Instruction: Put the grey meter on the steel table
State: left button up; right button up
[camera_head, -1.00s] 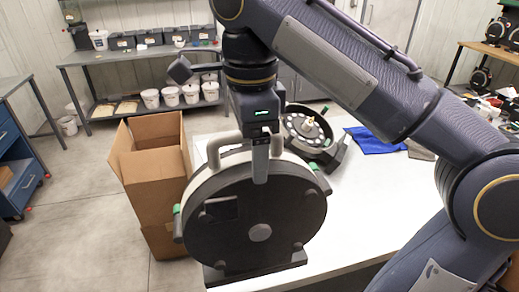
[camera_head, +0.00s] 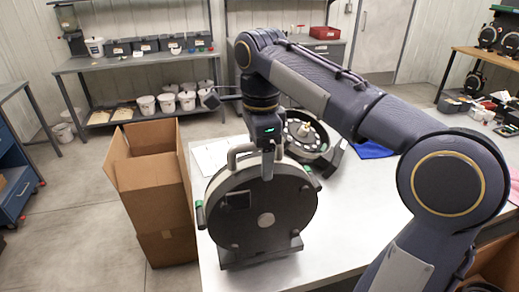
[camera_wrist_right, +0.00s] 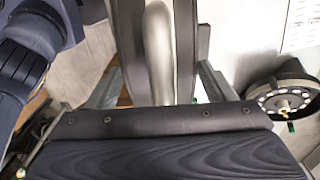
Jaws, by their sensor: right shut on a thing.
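The grey meter (camera_head: 262,212), a large round dark disc housing with a pale rim, a flat foot and a looped handle, stands upright at the left end of the pale steel table (camera_head: 345,215). My right gripper (camera_head: 267,165) comes down from above and is shut on the handle. The handle (camera_wrist_right: 159,50) also runs between the fingers in the right wrist view. The foot is over the tabletop near its left and front edges; I cannot tell whether it touches or hangs just above. My left gripper is not in view.
A second meter (camera_head: 308,138) with an open seed disc sits behind on the same table, beside a blue cloth (camera_head: 372,150). An open cardboard box (camera_head: 150,185) stands left of the table. The tabletop right of the held meter is partly clear.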

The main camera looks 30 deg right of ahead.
jog(key=shift+w+d+f, duration=0.1)
jog(key=shift+f, duration=0.7)
jog(key=shift+w+d+f, duration=0.1)
jog(key=shift+f, duration=0.8)
jog(key=o, duration=2)
jog(key=shift+s+f, duration=0.1)
jog(key=shift+f, duration=0.05)
jog(key=shift+o, duration=0.2)
notch_tip(320, 180, up, 12)
jog(key=shift+r+p, duration=0.1)
jog(key=shift+p, duration=0.6)
jog(key=shift+s+d+f+n, duration=0.1)
jog(key=shift+s+f+n, duration=0.1)
jog(key=shift+n, duration=0.2)
jog(key=s+a+f+n+t+y, duration=0.2)
jog(key=s+f+n, duration=0.7)
jog(key=f, duration=0.2)
jog(key=s+a+f+n+t+y, duration=0.1)
jog(key=s+a+f+n+t, duration=0.1)
jog(key=s+f+n, duration=0.7)
notch_tip(320, 180, down, 3)
jog(key=shift+a+f+t+y+b, duration=0.1)
jog(key=shift+a+t+y+b, duration=0.3)
jog(key=shift+t, duration=0.4)
